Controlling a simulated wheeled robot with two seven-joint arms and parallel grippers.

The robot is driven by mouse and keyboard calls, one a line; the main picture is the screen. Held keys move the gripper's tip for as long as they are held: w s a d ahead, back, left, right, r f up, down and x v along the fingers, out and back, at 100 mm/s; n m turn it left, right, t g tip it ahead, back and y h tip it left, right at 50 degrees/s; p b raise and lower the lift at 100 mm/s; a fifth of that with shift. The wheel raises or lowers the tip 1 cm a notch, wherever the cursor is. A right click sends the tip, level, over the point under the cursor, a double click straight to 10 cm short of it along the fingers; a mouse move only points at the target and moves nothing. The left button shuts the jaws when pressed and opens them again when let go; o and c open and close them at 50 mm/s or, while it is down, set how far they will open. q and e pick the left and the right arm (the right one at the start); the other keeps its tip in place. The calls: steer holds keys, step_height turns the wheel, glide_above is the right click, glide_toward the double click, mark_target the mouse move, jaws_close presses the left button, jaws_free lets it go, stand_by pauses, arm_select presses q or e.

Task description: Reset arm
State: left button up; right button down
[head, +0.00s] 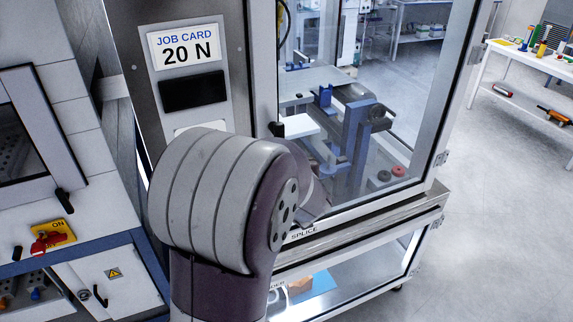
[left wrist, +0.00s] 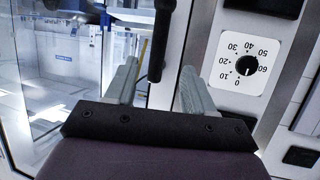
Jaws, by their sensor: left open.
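My left arm (head: 225,205) rises in the middle of the head view and hides its own gripper there. In the left wrist view my left gripper (left wrist: 158,70) has its two grey fingers apart. A black upright bar (left wrist: 161,38), which looks like a handle, shows between the fingers; I cannot tell whether either finger touches it. A white dial plate (left wrist: 237,68) with a black knob (left wrist: 246,65) and numbers from 0 to 60 is right of the fingers. A job card (head: 186,46) reading "20 N" is on the panel above my arm. My right gripper is not in view.
A glass-walled splice cabinet (head: 365,215) stands right of my arm, with a blue fixture (head: 352,130) inside. A yellow switch plate with a red key (head: 50,238) is at the lower left. Open floor (head: 500,220) lies to the right.

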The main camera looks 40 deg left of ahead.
arm_select(q)
steer(key=shift+d, duration=0.1)
stand_by(0.5)
steer(key=d+f+m+h+b, duration=0.2)
steer(key=d+f+m+h, duration=0.1)
steer(key=d+f+h, duration=0.7)
steer(key=s+d+f+m+g+b, duration=0.3)
steer(key=s+d+f+b, duration=0.1)
steer(key=d+f, duration=0.3)
steer(key=s+d+f+m+g+h+b, duration=0.1)
steer(key=s+d+f+m+g+b, duration=0.3)
steer(key=d+f, duration=0.3)
steer(key=shift+s+f+m+b, duration=0.3)
steer(key=shift+s+f, duration=0.2)
steer(key=shift+f, duration=0.1)
steer(key=shift+s, duration=0.1)
